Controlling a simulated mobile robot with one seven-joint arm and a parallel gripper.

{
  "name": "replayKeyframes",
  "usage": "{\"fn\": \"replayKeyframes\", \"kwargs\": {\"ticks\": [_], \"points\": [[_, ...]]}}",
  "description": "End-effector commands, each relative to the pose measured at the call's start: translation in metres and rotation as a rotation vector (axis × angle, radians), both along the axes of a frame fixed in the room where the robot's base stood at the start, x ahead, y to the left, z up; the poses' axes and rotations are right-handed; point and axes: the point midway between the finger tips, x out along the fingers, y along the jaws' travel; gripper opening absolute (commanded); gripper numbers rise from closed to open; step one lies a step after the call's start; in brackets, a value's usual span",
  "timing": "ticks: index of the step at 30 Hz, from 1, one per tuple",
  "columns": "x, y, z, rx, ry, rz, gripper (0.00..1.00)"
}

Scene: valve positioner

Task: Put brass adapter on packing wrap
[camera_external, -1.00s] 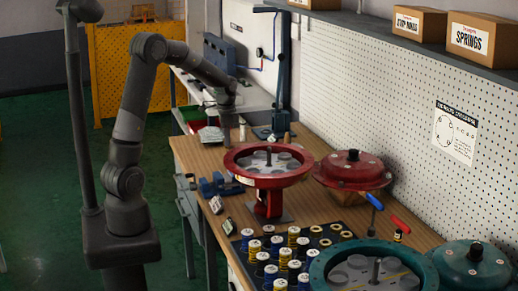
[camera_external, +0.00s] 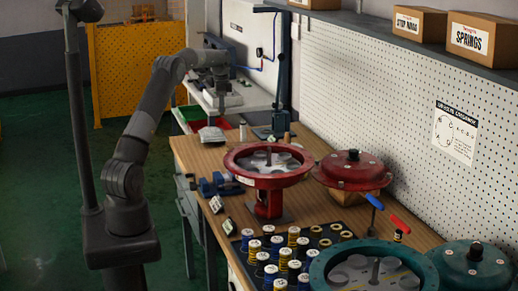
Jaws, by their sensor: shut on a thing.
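My gripper (camera_external: 221,103) points down at the far left end of the wooden bench, raised above its surface. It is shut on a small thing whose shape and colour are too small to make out. I cannot confirm by sight that it is the brass adapter. A pale grey, crumpled-looking bundle (camera_external: 211,135), perhaps the packing wrap, lies on the bench's far left corner, below my gripper and apart from it. A small brownish upright piece (camera_external: 287,137) stands by the blue stand; I cannot tell what it is.
A small pale cylinder (camera_external: 242,130) stands right of the bundle. The tall blue stand (camera_external: 281,85) rises behind. The red actuator housing (camera_external: 268,165) and blue vise (camera_external: 219,186) stand nearer. Red and green bins (camera_external: 190,117) sit at the far left.

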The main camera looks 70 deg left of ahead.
Motion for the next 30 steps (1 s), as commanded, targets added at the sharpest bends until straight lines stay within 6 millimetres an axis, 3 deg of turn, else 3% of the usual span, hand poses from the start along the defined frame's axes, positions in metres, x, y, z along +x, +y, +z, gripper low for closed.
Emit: {"fn": "replayKeyframes", "kwargs": {"ticks": [15, 23, 30], "points": [[-0.038, 0.094, -0.061, -0.002, 0.001, 0.003, 0.02], [-0.044, 0.109, -0.071, 0.0, 0.0, 0.0, 0.02], [-0.044, 0.109, -0.103, -0.003, 0.002, 0.0, 0.02]]}}
